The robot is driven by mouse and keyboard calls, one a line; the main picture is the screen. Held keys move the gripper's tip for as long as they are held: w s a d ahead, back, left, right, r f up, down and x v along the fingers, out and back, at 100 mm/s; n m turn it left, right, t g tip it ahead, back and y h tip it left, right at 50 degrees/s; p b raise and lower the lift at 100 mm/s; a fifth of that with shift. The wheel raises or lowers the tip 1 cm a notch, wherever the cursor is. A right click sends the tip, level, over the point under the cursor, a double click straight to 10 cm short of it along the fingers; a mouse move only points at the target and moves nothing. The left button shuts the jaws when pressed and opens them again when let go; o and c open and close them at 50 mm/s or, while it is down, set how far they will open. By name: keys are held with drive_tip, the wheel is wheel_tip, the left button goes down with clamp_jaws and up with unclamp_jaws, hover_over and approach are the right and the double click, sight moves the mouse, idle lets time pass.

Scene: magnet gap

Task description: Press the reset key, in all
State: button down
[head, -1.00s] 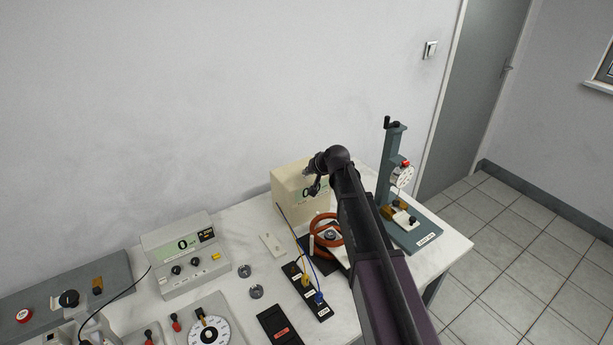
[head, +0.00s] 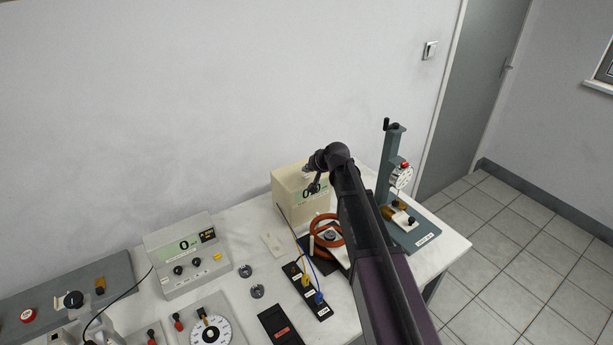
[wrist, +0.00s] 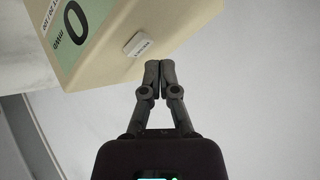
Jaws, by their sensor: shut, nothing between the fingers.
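A cream box meter (head: 287,190) with a green display reading 0 stands at the back of the bench, partly hidden by my arm in the head view. In the wrist view the meter (wrist: 115,65) fills the upper left. A small white key (wrist: 139,44) with a label too small to read sits on its cream face. My gripper (wrist: 160,66) is shut and empty, its fingertips just beside the key; contact cannot be told. In the head view my gripper (head: 314,184) is at the top of the meter.
Right of my arm stands a grey-green stand with a dial gauge (head: 401,177). An orange coil (head: 326,230) and yellow and blue leads lie in front of the meter. Another display unit (head: 184,254) stands on the left. The wall is close behind the bench.

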sight(307, 176)
drive_tip(key=shift+r, duration=0.1)
wheel_tip(307, 176, up, 5)
drive_tip(key=p, duration=0.5)
idle(0.9)
drive_tip(key=s+d+f+g+h, duration=0.2)
drive_tip(key=s+d, duration=0.3)
drive_tip(key=s, duration=0.5)
drive_tip(key=s+d+f+g+h, duration=0.2)
drive_tip(key=s+d, duration=0.4)
drive_tip(key=s, duration=0.5)
drive_tip(key=s+d+f+n+g+h, duration=0.1)
drive_tip(key=s+d+g+h, duration=0.1)
drive_tip(key=s+d, duration=0.4)
drive_tip(key=s+g, duration=0.1)
drive_tip(key=s, duration=0.4)
drive_tip(key=shift+d+f, duration=0.15)
drive_tip(key=shift+f, duration=0.25)
